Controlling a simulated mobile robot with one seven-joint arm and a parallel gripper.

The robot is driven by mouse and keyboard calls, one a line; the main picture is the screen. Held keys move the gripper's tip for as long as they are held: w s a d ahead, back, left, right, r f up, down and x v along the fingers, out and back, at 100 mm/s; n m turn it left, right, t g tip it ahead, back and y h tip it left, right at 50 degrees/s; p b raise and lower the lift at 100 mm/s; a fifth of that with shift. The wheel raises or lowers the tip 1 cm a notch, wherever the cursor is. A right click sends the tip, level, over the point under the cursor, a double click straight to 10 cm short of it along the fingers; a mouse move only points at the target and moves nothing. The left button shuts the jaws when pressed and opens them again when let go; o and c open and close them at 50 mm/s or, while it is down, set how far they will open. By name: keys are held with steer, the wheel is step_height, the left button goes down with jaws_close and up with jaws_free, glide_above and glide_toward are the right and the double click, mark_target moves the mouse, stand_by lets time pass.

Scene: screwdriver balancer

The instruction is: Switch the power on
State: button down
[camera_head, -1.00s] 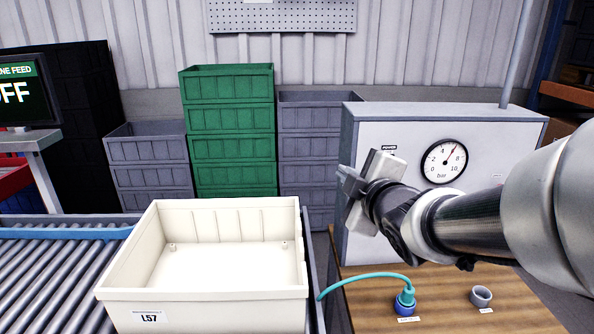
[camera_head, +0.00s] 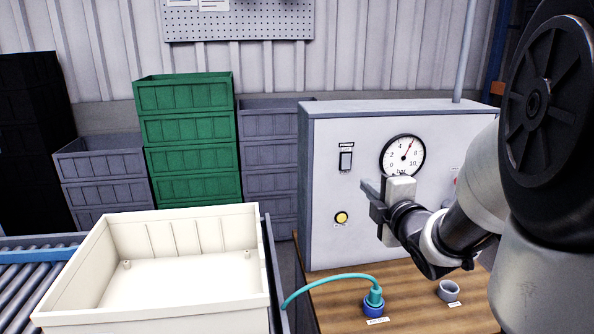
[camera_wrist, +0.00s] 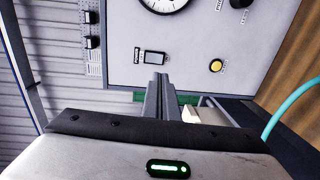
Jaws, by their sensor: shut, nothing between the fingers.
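The power switch (camera_head: 346,160) is a dark rocker in a light frame on the front of the grey cabinet (camera_head: 327,190), left of the gauge, under a small label. It also shows in the wrist view (camera_wrist: 154,57), beside its label reading POWER. Which way the rocker is pressed is too small to tell. My gripper (camera_head: 367,187) is shut and empty, below and right of the switch in the head view. In the wrist view the closed fingertips (camera_wrist: 160,76) lie just below the switch; I see no contact.
A round bar gauge (camera_head: 402,156) and a yellow button (camera_head: 341,217) are on the same panel. A cream bin (camera_head: 165,303) stands at left.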

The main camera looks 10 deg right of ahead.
mark_target(346, 168)
steer(key=w, duration=0.4)
steer(key=w+f, duration=0.1)
steer(key=w, duration=0.3)
steer(key=w+p, duration=0.1)
steer(key=w, duration=0.3)
steer(key=shift+w+f, duration=0.15)
steer(key=shift+f, duration=0.15)
steer(key=shift+f, duration=0.1)
steer(key=shift+f+b, duration=0.25)
steer(key=shift+b, duration=0.65)
steer(key=shift+w+b, duration=0.15)
steer(key=shift+b, duration=0.3)
steer(key=shift+r+p, duration=0.3)
steer(key=shift+p, duration=0.05)
steer(key=shift+f, duration=0.1)
